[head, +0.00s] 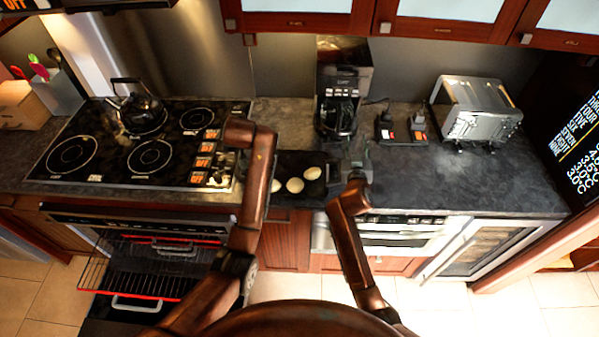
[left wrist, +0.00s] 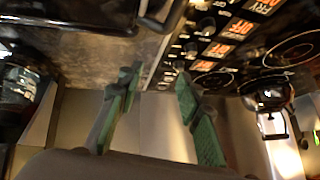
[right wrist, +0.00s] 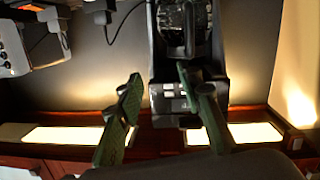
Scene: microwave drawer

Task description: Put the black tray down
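The black tray (head: 290,163) lies at the counter's front edge between the stove and the coffee maker, with a few pale, egg-like pieces (head: 295,185) on it. A dark edge that looks like the tray (left wrist: 85,18) shows at the top of the left wrist view. My left gripper (left wrist: 158,95) is open and empty, left of the tray; its fingers are mostly hidden by my arm in the head view. My right gripper (head: 357,160) is at the tray's right side. Its fingers stand apart with nothing between them in the right wrist view (right wrist: 160,85).
The coffee maker (head: 340,95) stands behind the tray and the stove (head: 130,150) with a kettle (head: 140,110) is to the left. A toaster (head: 475,110) is at the right. The oven (head: 140,255) below is open. Counter (head: 440,180) at right front is clear.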

